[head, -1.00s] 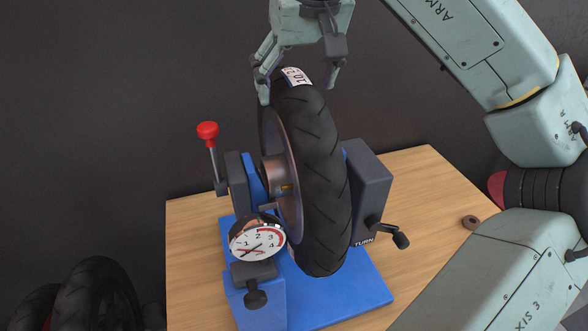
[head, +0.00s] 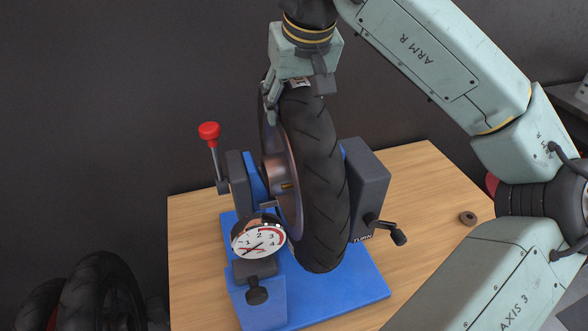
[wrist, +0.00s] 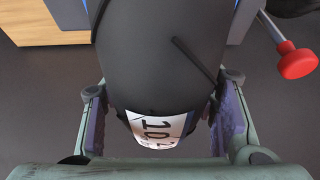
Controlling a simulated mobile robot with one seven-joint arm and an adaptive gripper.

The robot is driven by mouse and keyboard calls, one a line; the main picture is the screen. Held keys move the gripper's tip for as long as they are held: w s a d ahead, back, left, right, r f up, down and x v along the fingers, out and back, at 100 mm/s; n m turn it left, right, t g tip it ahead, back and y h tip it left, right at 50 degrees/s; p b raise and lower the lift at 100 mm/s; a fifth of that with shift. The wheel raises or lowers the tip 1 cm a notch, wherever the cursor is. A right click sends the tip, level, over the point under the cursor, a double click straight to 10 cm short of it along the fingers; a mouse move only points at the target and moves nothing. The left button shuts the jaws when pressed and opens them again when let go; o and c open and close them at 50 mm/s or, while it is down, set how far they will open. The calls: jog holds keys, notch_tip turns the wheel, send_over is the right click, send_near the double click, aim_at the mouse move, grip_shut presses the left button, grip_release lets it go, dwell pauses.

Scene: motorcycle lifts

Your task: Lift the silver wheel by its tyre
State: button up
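The wheel stands upright in the blue stand, its black tyre (head: 318,170) facing me and its metallic rim (head: 286,205) turned left. My gripper (head: 297,98) is at the top of the tyre, with one finger on each side of it. In the wrist view the tyre (wrist: 160,50) lies between the fingers of my gripper (wrist: 162,115), with narrow gaps showing beside it. The fingers are apart and do not look closed on the rubber. A white label (wrist: 158,130) is on the tread near the palm. The far fingertip is partly hidden in the head view.
The blue stand (head: 350,290) has a dial gauge (head: 258,240) in front, a red-knobbed lever (head: 209,131) at left and a crank (head: 396,236) at right. It sits on a wooden table (head: 420,180). Other dark tyres (head: 100,290) stand lower left. A small ring (head: 467,218) lies at right.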

grip_shut()
jog(key=shift+w+r, duration=0.1)
jog(key=shift+r, duration=0.1)
dwell(0.5)
jog(key=shift+r, duration=0.65)
notch_tip(320, 180, up, 17)
jog(key=shift+f, duration=0.2)
